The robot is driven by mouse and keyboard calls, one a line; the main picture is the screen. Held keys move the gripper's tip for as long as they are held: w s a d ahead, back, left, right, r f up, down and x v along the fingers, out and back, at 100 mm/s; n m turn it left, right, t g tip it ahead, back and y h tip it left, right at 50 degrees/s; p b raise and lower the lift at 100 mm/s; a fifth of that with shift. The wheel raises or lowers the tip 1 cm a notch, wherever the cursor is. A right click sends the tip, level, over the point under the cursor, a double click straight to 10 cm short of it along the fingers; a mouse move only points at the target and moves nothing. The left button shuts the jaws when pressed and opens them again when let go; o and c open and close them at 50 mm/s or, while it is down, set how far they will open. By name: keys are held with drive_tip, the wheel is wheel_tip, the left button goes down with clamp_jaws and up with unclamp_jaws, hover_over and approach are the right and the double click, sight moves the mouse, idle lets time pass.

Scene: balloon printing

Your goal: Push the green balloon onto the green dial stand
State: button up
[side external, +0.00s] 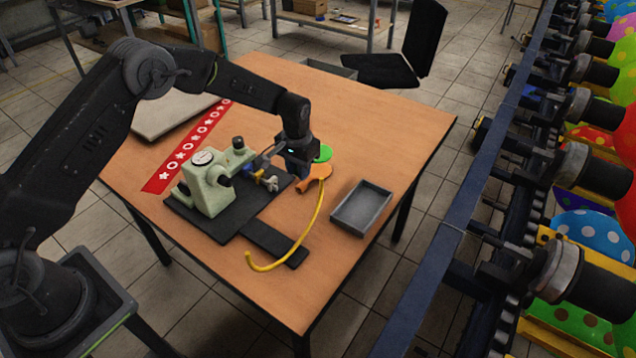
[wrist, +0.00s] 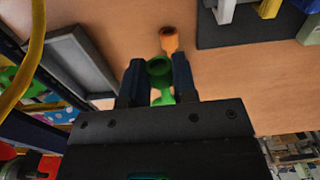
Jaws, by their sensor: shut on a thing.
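The green dial stand (side external: 208,186) is a pale green block with a round white dial, standing on a black base plate. A small nozzle assembly with blue and yellow parts (side external: 262,178) sits at its right side. My gripper (side external: 296,168) is above the table to the right of the stand. The green balloon (side external: 324,153) shows just behind my gripper. In the wrist view, my gripper (wrist: 157,78) is shut on the green balloon, whose dark round mouth (wrist: 159,66) faces out between the fingers. The balloon is apart from the stand.
An orange balloon (side external: 314,178) and a curved yellow tube-like piece (side external: 316,213) are close to my gripper. A grey tray (side external: 362,208) is at the right of the table. A red patterned strip (side external: 186,150) lies behind the stand.

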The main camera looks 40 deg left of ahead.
drive_tip(key=s+a+r+m+g, duration=0.2)
drive_tip(key=s+r+m+g, duration=0.1)
drive_tip(key=s+r+m, duration=1.35)
drive_tip(key=w+a+f+m, duration=0.1)
drive_tip(key=a+f, duration=0.2)
drive_tip(key=f, duration=0.9)
drive_tip(key=shift+a+f, duration=0.15)
drive_tip(key=shift+a, duration=0.15)
drive_tip(key=shift+w+a+m, duration=0.15)
drive_tip(key=shift+a+m, duration=0.1)
drive_tip(key=shift+a, duration=0.35)
idle(1.2)
